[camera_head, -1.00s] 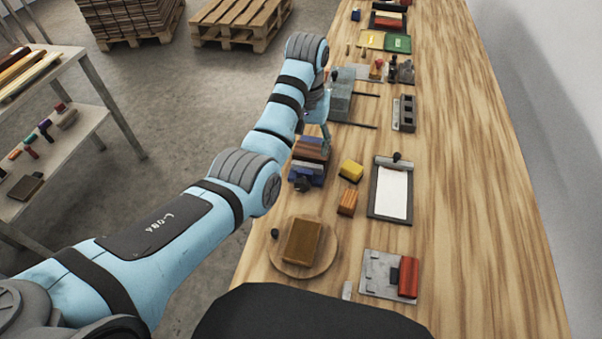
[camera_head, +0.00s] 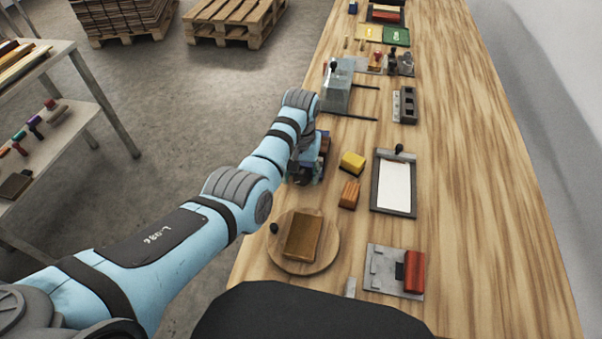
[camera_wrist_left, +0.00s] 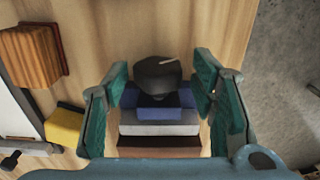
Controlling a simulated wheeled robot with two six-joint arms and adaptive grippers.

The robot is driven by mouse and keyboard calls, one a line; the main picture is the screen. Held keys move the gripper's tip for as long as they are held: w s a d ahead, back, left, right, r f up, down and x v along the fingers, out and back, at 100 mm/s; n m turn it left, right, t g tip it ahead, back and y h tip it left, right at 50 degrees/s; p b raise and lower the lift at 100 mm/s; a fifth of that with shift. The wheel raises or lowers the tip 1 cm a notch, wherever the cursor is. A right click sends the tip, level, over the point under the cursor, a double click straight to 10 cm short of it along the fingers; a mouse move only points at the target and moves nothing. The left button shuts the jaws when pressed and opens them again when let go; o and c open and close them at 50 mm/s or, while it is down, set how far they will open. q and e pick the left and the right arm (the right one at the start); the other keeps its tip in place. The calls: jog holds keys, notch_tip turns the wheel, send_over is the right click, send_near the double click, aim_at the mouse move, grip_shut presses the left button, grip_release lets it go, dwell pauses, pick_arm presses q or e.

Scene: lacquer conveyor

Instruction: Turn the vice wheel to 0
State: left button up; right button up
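The vice (camera_wrist_left: 158,114) is blue and grey with brown wood in it, on the wooden bench. Its dark wheel (camera_wrist_left: 157,78) faces up in the left wrist view and carries a short pale mark near its upper right. My left gripper (camera_wrist_left: 162,82) is open, with one teal finger on each side of the wheel and visible gaps between. In the head view my left gripper (camera_head: 304,172) is over the near end of the vice (camera_head: 322,150) and hides most of it and its wheel. Any dial numbers are too small to read. My right gripper is not in view.
A yellow block (camera_head: 352,162) and an orange-brown block (camera_head: 349,194) lie right of the vice. A round board (camera_head: 328,254) with a brown block is nearer. The bench's right side is clear.

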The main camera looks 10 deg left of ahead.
pick_arm(q)
jog(key=c, duration=0.8)
jog(key=shift+a+r+h+p, duration=0.15)
jog(key=shift+h+p, duration=0.75)
jog(key=shift+p, duration=0.2)
jog(key=shift+c, duration=0.2)
jog(key=shift+a+h, duration=0.15)
jog(key=shift+h, duration=0.55)
jog(key=shift+w+a+f+h, duration=0.15)
jog(key=shift+f+h, duration=0.2)
jog(key=shift+h, duration=0.65)
jog(key=shift+a+h+b, duration=0.1)
jog(key=shift+h+b, duration=0.8)
jog(key=shift+b, duration=0.1)
jog(key=shift+r, duration=0.1)
jog(key=o, duration=1.1)
jog(key=shift+o, duration=0.2)
